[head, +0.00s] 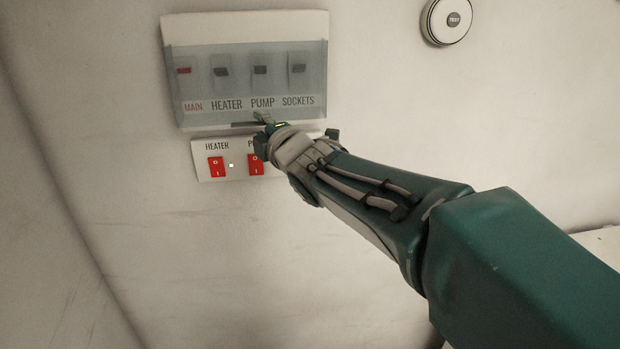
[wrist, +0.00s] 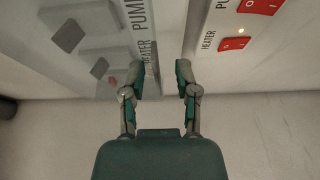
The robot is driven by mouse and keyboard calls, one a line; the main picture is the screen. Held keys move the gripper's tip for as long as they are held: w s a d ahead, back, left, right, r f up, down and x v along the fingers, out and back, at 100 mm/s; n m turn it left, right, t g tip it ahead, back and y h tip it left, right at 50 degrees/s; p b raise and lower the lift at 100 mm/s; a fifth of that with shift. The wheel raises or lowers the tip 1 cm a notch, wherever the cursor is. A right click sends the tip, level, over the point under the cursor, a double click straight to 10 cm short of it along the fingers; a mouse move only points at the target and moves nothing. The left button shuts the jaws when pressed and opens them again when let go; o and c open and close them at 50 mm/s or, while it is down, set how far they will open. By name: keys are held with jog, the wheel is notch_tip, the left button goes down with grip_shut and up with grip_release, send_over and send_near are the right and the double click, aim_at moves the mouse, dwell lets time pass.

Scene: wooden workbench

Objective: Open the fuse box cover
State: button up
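The fuse box (head: 245,28) is white and mounted on the wall, with a see-through grey cover (head: 200,60) down over its switches. Labels MAIN, HEATER, PUMP and SOCKETS show along the cover's lower part. My gripper (head: 266,122) is at the cover's lower edge, below the PUMP label. In the wrist view my gripper (wrist: 160,80) has its two fingers apart, with the cover (wrist: 110,55) by the left finger and the switch panel by the right one. Nothing is clearly held between the fingers. Whether a finger touches the cover cannot be told.
A white switch panel (head: 203,173) with red rocker switches (head: 217,167) sits just below the fuse box; my arm hides its right part. A round device marked TEST (head: 454,20) is on the wall at upper right. The wall left of the box is bare.

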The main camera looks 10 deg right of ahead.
jog(key=a+v, duration=0.1)
jog(key=v, duration=1)
jog(key=s+d+f+m+g+h, duration=0.1)
jog(key=s+d+f+m+h, duration=0.1)
jog(key=d+f+m+h, duration=0.2)
jog(key=d+m+h, duration=0.1)
jog(key=d+m, duration=0.1)
jog(key=m, duration=0.1)
jog(key=shift+s+f+m, duration=0.15)
jog(key=shift+f+m, duration=0.25)
